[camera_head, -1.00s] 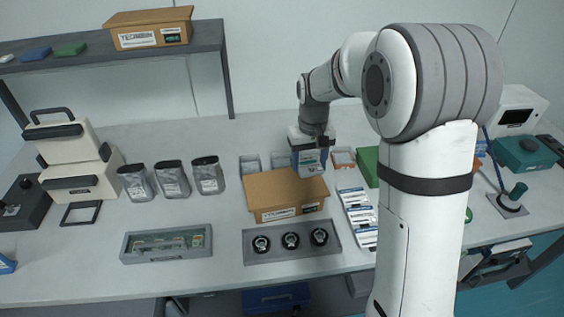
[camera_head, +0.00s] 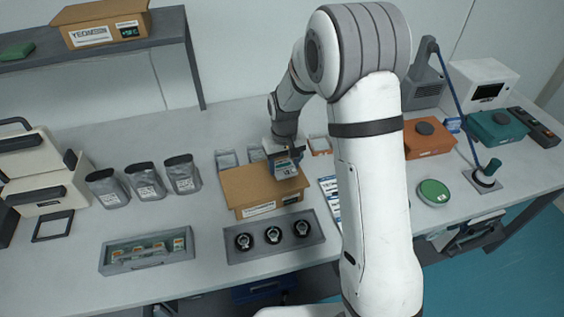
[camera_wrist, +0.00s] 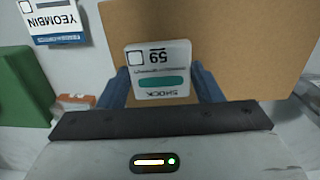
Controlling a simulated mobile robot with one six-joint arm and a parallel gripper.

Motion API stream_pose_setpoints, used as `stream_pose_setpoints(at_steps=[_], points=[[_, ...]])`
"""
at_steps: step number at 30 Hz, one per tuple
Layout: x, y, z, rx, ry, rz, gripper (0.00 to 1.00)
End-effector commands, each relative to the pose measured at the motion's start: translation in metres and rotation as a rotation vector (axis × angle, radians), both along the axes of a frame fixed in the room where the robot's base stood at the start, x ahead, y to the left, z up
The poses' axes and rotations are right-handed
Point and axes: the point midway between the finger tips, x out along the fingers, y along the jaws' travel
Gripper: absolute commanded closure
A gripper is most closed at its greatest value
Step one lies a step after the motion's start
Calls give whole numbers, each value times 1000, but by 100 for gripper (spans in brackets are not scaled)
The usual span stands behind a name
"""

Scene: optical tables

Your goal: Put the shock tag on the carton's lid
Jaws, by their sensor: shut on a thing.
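The carton (camera_head: 238,192) is a closed brown cardboard box on the middle of the table. Its flat lid also fills much of the wrist view (camera_wrist: 245,40). My gripper (camera_head: 286,168) is over the right part of the lid. In the wrist view, its blue fingers (camera_wrist: 160,88) are shut on the shock tag (camera_wrist: 158,62), a white label with a teal bar and the text SHOCK and 59. The tag shows against the lid; I cannot tell whether it touches it. In the head view the gripper largely hides the tag.
A grey tray with three round black items (camera_head: 273,258) stands in front of the carton. White labelled packs (camera_head: 328,187) lie to its right, silver pouches (camera_head: 145,182) to its left. A green block (camera_wrist: 22,85) is near in the wrist view.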

Motion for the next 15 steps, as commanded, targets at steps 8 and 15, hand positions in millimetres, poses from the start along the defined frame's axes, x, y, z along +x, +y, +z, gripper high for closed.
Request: stream_pose_setpoints(at_steps=[8, 15], points=[[0, 1, -2, 0, -1, 1, 63], [0, 1, -5, 0, -1, 1, 31]])
